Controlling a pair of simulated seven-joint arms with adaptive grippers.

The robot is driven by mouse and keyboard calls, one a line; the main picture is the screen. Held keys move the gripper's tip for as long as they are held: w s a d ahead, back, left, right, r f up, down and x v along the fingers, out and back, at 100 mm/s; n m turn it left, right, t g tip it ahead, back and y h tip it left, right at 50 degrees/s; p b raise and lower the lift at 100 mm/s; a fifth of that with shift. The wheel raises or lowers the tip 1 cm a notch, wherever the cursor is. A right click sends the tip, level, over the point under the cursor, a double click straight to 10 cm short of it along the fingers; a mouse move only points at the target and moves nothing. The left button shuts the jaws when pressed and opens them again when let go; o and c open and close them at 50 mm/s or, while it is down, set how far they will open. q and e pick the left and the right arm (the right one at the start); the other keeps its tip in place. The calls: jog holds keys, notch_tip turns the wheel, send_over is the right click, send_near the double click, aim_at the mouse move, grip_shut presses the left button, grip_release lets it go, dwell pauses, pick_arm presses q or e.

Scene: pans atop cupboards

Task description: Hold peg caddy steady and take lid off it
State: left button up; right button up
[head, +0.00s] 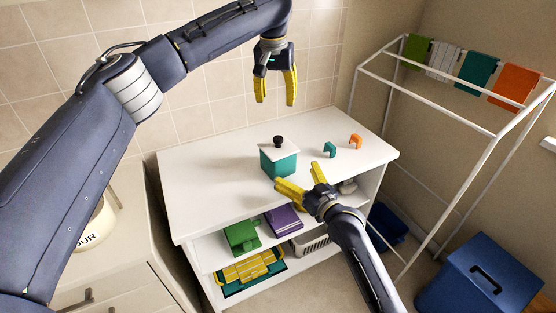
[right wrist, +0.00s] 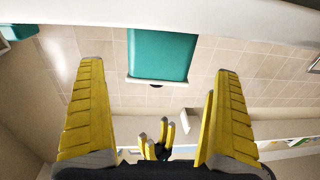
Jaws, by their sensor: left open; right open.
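The teal peg caddy (head: 278,165) stands upright on the white cupboard top, with its white lid (head: 272,151) on and a black knob (head: 278,141) on the lid. My left gripper (head: 276,101) is open, empty and pointing down, well above and behind the caddy. My right gripper (head: 297,176) is open and empty, low at the front right of the caddy with its fingers towards it. In the right wrist view the caddy (right wrist: 162,55) appears upside down between the open fingers, apart from both. My left gripper also shows there (right wrist: 156,134).
A teal peg (head: 329,149) and an orange peg (head: 355,141) stand to the right on the cupboard top (head: 205,175); its left part is clear. A green box (head: 241,237) and purple box (head: 284,219) sit on the shelf below. A white drying rack (head: 425,100) stands at right.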

aim_at(286, 165)
jog(key=shift+x, duration=3.9)
jog(key=shift+c, duration=0.2)
